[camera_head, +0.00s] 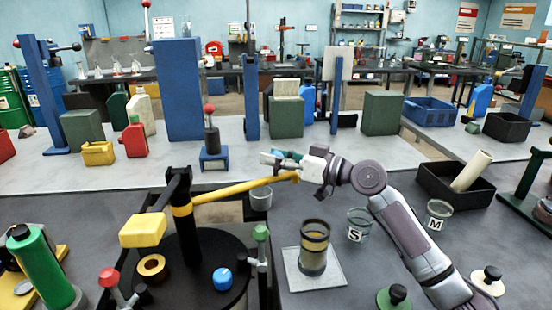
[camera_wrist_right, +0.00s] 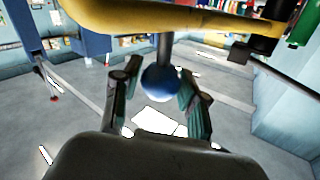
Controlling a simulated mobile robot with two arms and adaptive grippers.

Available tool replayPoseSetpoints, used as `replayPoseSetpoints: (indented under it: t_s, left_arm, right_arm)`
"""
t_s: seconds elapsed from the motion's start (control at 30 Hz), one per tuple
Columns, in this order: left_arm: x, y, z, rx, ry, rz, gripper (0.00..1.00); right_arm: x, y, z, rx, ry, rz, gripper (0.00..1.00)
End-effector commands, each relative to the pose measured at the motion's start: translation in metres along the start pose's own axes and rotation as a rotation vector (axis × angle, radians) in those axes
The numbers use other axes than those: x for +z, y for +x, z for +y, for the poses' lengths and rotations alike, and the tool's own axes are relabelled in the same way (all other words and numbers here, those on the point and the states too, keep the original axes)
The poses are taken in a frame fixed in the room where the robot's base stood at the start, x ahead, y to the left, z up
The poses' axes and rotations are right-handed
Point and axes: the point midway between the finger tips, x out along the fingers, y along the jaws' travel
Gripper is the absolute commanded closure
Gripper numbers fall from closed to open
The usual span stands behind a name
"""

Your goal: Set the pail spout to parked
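A long yellow arm, which looks like the spout (camera_head: 235,190), runs from a black post (camera_head: 184,215) on a round black base toward the right. It crosses the top of the right wrist view (camera_wrist_right: 190,18). A blue ball knob (camera_wrist_right: 160,83) on a grey stem hangs below it there. My right gripper (camera_head: 283,159) is at the far right end of the yellow arm. In the wrist view its two fingers (camera_wrist_right: 158,100) stand apart, one on each side of the knob; I cannot tell whether they touch it. My left gripper is not in view.
A jar of brown and amber liquid (camera_head: 314,248) stands on a pale plate. A small grey cup (camera_head: 260,199) is below the yellow arm. A black bin (camera_head: 455,184) lies right.

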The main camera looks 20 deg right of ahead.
Motion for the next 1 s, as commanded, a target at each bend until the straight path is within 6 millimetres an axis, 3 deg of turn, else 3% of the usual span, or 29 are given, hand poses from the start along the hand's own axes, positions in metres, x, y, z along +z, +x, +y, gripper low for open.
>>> replayPoseSetpoints:
  t_s: [0.1, 0.47, 1.0]
  left_arm:
    - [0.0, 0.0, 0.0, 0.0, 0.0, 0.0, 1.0]
    - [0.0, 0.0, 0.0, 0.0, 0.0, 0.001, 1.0]
    - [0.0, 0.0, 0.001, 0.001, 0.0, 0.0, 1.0]
  right_arm:
    - [0.0, 0.0, 0.0, 0.0, 0.0, 0.0, 0.37]
    - [0.001, -0.005, 0.0, 0.0, 0.0, 0.0, 0.37]
    - [0.002, -0.104, 0.0, 0.001, 0.001, -0.002, 0.37]
